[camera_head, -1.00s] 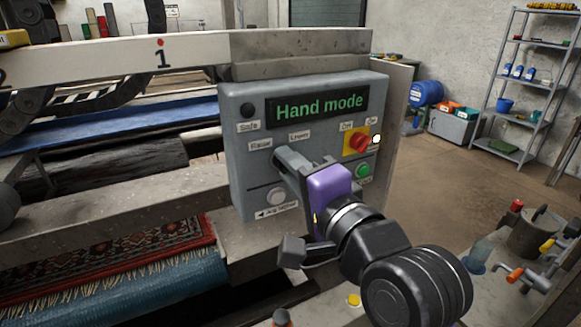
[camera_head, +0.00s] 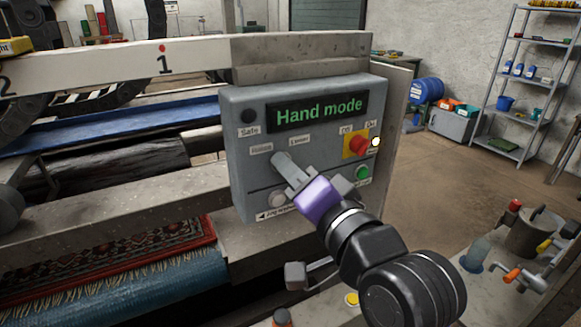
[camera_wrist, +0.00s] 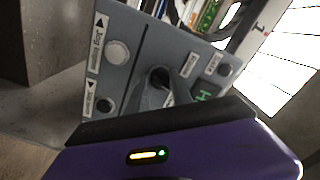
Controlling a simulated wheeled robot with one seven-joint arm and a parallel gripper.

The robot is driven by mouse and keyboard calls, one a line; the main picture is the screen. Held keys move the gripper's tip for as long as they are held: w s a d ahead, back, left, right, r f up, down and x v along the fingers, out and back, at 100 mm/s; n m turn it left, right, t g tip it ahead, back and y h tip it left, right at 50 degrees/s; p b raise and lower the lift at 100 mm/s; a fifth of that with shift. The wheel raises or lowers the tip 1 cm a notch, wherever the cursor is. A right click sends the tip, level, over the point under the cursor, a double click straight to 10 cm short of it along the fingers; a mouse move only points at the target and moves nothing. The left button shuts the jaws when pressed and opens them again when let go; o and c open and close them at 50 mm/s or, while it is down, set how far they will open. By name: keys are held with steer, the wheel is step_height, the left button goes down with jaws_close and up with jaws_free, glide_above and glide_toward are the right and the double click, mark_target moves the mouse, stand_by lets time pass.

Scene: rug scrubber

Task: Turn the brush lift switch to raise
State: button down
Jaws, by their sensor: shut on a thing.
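The grey control panel (camera_head: 236,185) has a green "Hand mode" display (camera_head: 318,108). Labels Raise (camera_head: 262,149) and Lower (camera_head: 299,141) sit above the brush lift switch. My gripper (camera_head: 283,168) is at the panel just below these labels, its purple body tilted. In the head view its fingers hide the switch. In the wrist view the dark switch (camera_wrist: 159,76) shows between the two grey fingers, which are shut on it. Its exact pointing direction is hard to tell.
A red knob on a yellow plate (camera_head: 358,144) and a green button (camera_head: 363,172) are close right of my gripper. A pale button (camera_head: 277,197) is just below. A patterned rug (camera_head: 150,240) lies on the machine at left. The floor right of the panel is clear.

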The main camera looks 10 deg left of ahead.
steer(key=n, duration=1)
steer(key=shift+f+n, duration=0.1)
steer(key=shift+n, duration=0.5)
steer(key=c, duration=1.1)
jaws_free()
steer(key=shift+d, duration=0.1)
